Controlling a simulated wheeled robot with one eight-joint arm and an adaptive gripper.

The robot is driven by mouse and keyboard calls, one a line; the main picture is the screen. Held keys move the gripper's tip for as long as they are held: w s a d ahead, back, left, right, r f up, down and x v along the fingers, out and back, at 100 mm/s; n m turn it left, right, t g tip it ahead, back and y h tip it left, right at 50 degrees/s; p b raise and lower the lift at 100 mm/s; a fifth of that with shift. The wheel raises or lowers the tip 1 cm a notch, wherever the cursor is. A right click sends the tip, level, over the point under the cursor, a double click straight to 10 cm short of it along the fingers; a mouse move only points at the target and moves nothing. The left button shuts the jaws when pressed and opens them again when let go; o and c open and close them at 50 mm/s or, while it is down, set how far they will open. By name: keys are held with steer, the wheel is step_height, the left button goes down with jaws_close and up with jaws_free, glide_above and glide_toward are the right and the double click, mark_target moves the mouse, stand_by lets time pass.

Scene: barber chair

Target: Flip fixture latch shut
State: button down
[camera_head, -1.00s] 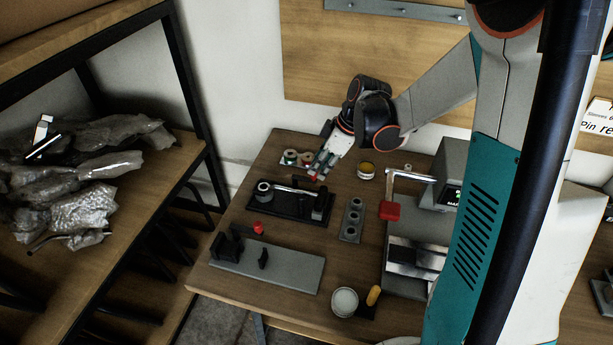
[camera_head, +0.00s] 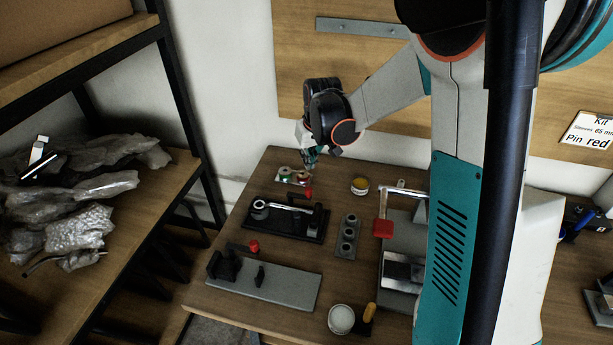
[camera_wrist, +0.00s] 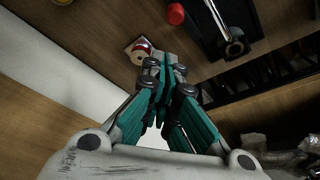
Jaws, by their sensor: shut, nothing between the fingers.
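My gripper (camera_head: 309,162) is shut and empty, above the back of the table, close to the small spools. In the wrist view its teal fingers (camera_wrist: 165,72) are together. A black fixture (camera_head: 284,223) with a silver bar (camera_head: 285,205) across its top lies in front of my gripper. A red knob (camera_head: 308,193) stands at its back right, apart from my fingers. The knob also shows in the wrist view (camera_wrist: 175,14), with the silver bar (camera_wrist: 230,42) beside it. A grey plate (camera_head: 285,288) with black brackets and a second red knob (camera_head: 254,245) lies nearer.
Small spools (camera_head: 288,175) lie under my gripper. A yellow-topped tin (camera_head: 360,186), a grey block with holes (camera_head: 347,238) and a red block (camera_head: 383,228) are to the right. A white jar (camera_head: 341,319) stands in front. A shelf with plastic-wrapped parts (camera_head: 75,205) is left.

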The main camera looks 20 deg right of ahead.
steer(key=shift+w+a+r+m+h, duration=0.1)
steer(key=shift+w+r+m+h, duration=0.3)
steer(key=shift+w+m, duration=0.6)
steer(key=shift+s, duration=0.15)
steer(key=a+b+x, duration=0.1)
steer(key=b+x, duration=0.2)
steer(key=x, duration=0.7)
steer(key=s, duration=0.2)
steer(key=s+b, duration=0.1)
steer(key=shift+s+d+r, duration=0.1)
steer(key=shift+s+d, duration=0.1)
steer(key=shift+s, duration=0.15)
